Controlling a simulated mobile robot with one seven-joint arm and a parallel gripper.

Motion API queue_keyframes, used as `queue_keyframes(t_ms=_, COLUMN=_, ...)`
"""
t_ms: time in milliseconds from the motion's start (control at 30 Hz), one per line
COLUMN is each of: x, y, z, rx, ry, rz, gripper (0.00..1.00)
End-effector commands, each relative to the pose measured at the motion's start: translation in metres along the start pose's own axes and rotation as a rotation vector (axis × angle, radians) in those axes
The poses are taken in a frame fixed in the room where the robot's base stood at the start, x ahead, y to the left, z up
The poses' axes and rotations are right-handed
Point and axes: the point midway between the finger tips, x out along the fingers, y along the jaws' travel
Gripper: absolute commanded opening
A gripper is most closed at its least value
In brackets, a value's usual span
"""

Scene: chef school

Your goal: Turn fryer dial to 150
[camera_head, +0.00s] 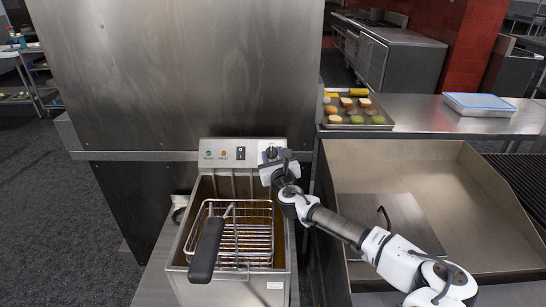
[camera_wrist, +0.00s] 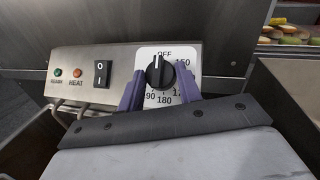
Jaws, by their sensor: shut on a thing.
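The fryer dial (camera_wrist: 160,70) is a round black knob with a white pointer line on a white plate. In the wrist view the line points up at OFF. The 150 mark (camera_wrist: 183,62) is to its upper right, and 180 and 190 are below. The dial also shows in the head view (camera_head: 271,152), partly covered by my wrist. My gripper (camera_wrist: 160,76) has one purple finger on each side of the knob and is shut on it. The fryer (camera_head: 230,283) stands below with its control panel at the back.
A wire basket (camera_head: 236,240) with a black handle (camera_head: 207,250) sits in the fryer. Green and red lamps and a black power switch (camera_wrist: 103,73) are left of the dial.

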Motion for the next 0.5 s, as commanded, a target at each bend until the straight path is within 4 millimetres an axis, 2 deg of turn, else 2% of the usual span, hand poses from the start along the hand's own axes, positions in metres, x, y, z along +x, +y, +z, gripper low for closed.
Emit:
queue_keyframes(t_ms=167, x=0.0003, y=0.0036, z=-0.0008, rx=0.062, ry=-0.006, rz=-0.055, gripper=0.12)
queue_keyframes(t_ms=500, x=0.0014, y=0.0096, z=-0.0011, rx=0.303, ry=-0.033, rz=-0.3, gripper=0.12)
